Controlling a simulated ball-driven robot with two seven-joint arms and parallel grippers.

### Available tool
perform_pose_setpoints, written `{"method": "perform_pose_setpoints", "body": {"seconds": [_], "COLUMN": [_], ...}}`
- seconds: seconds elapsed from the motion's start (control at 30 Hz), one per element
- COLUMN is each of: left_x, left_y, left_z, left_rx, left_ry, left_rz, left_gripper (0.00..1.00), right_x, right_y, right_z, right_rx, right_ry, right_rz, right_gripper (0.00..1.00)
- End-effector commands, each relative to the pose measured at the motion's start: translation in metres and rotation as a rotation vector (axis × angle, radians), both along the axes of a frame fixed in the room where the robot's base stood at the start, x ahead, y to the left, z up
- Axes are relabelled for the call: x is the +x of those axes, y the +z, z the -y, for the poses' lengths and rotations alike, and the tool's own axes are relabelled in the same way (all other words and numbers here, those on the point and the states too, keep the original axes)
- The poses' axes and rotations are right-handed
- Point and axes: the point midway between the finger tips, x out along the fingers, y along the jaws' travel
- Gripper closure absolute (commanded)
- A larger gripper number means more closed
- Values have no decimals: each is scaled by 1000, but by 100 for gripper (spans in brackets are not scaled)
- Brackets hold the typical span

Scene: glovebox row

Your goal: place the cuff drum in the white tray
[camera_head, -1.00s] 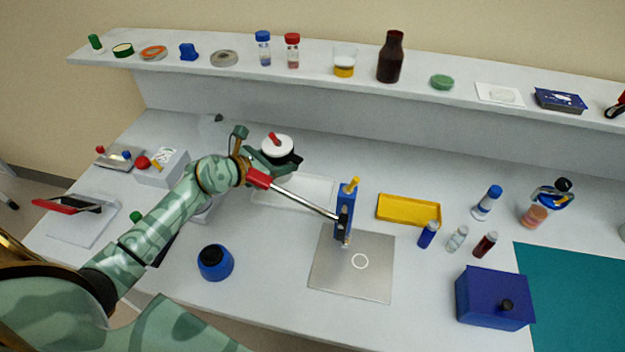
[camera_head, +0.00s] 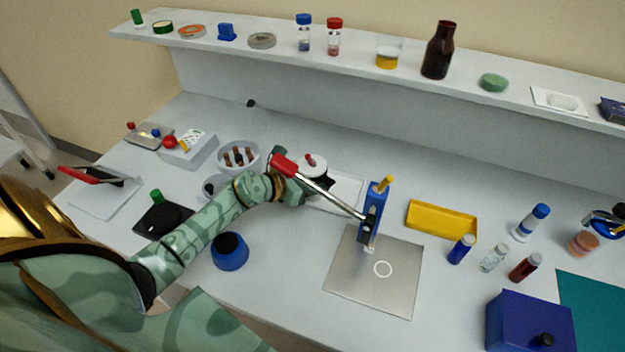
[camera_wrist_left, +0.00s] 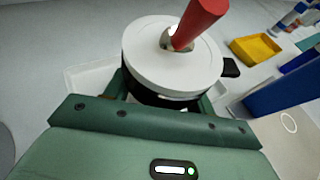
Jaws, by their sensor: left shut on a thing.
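The cuff drum (camera_head: 314,170) has a white round top, a dark body and a red knob. My left gripper (camera_head: 300,182) is shut on it. In the left wrist view the drum (camera_wrist_left: 172,65) sits upright between the green fingers, a black lug on its right side. The white tray (camera_head: 349,193) lies flat on the bench beneath and beside the drum, partly hidden by it and my gripper. Its pale rim also shows at the left in the wrist view (camera_wrist_left: 86,78). I cannot tell whether the drum touches the tray. My right gripper is out of view.
A blue lever press (camera_head: 372,212) stands right of the tray; its metal arm with a red grip (camera_head: 284,165) reaches across in front of the drum. A yellow tray (camera_head: 441,222) is further right. A bowl of tubes (camera_head: 238,157) stands left, a blue jar (camera_head: 230,252) in front.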

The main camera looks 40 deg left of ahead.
Motion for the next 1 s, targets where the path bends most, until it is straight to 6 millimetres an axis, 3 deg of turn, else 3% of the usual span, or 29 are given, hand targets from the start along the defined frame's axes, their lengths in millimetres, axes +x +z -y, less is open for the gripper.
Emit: {"method": "perform_pose_setpoints", "body": {"seconds": [0.07, 0.1, 0.17, 0.57, 1.0], "left_x": [0, 0, 0, -6, -89], "left_y": [-3, -4, -3, 3, 38], "left_z": [0, 0, 0, -3, -32], "left_rx": [0, 0, 0, 1, 1], "left_ry": [0, 0, 0, 1, -1], "left_rz": [0, -1, -1, -2, -4], "left_gripper": [75, 40, 23, 23, 23], "right_x": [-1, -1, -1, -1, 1], "right_y": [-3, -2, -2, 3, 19], "right_z": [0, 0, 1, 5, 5], "right_rx": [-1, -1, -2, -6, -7], "right_ry": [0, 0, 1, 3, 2], "right_rz": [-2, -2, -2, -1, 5], "right_gripper": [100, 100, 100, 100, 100]}}
